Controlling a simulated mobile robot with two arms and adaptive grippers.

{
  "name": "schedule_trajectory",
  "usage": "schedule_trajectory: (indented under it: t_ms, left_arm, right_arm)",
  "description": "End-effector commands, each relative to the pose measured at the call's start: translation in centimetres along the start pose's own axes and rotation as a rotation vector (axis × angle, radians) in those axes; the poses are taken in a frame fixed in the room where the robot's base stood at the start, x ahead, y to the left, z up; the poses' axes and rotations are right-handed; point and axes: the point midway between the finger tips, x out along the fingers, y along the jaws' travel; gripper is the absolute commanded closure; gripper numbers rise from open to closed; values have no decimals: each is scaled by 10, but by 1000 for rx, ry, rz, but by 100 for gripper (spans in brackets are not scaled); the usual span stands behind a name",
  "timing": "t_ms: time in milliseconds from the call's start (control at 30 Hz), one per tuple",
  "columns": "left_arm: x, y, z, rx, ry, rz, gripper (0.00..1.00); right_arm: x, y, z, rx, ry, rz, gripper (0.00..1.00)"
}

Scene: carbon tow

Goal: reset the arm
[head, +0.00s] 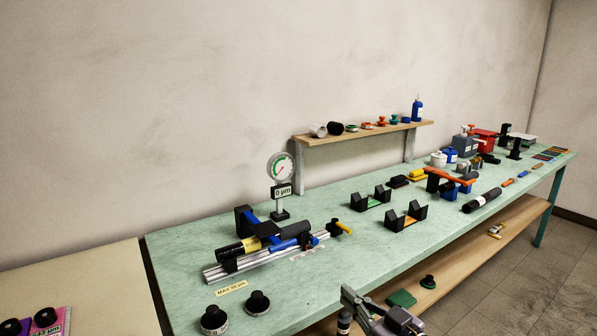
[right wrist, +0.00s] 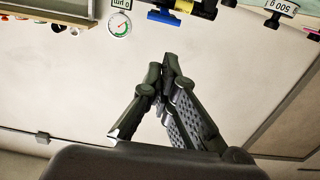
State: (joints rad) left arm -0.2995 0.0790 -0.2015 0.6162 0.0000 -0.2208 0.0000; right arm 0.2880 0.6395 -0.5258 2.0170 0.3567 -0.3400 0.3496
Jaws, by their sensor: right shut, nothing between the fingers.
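My right gripper (head: 352,297) shows at the bottom edge of the head view, in front of the green bench's near edge. It holds nothing. In the right wrist view its two dark fingers (right wrist: 168,66) meet at the tips, with bare wall behind them. That view is upside down, with the bench items along its top edge. My left arm and left gripper are not in the head view.
The green bench (head: 330,262) carries a rail fixture (head: 265,257), a dial gauge (head: 281,168), two black-knobbed weights (head: 214,320) and black V-shaped stands (head: 407,218). A wooden shelf (head: 365,134) stands at the back. Open floor (head: 540,270) lies to the right.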

Motion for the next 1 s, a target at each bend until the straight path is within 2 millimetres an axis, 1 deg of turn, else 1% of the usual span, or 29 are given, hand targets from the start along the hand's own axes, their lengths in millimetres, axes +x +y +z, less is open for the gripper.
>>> schedule_trajectory:
  t_ms: [33, 233, 367, 467, 567, 667, 700, 767, 800, 867, 900, 967, 1000]
  left_arm:
    - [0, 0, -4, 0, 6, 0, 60]
    - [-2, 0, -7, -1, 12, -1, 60]
    - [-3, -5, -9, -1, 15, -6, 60]
    - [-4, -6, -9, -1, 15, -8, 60]
    - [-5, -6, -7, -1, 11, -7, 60]
    - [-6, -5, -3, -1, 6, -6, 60]
    - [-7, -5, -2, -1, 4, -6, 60]
    - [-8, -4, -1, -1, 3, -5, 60]
    - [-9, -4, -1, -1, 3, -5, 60]
    - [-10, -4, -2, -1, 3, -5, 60]
    - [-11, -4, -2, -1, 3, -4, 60]
    - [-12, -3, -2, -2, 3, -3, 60]
    - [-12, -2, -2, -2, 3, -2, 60]
  right_arm:
    - [1, 6, 10, 5, -16, 15, 100]
    - [4, 25, 44, 16, -66, 67, 100]
    - [3, 39, 76, 26, -112, 108, 100]
    - [0, 52, 106, 34, -158, 145, 100]
    - [-5, 64, 144, 45, -216, 186, 100]
    - [-17, 75, 191, 58, -290, 232, 100]
    - [-23, 79, 214, 65, -327, 253, 100]
    - [-38, 84, 254, 75, -393, 285, 100]
    - [-50, 85, 283, 84, -441, 306, 100]
    - [-71, 84, 325, 94, -516, 333, 100]
    - [-86, 81, 351, 102, -564, 348, 100]
    - [-110, 75, 390, 111, -638, 367, 100]
    - [-128, 69, 415, 120, -687, 378, 100]
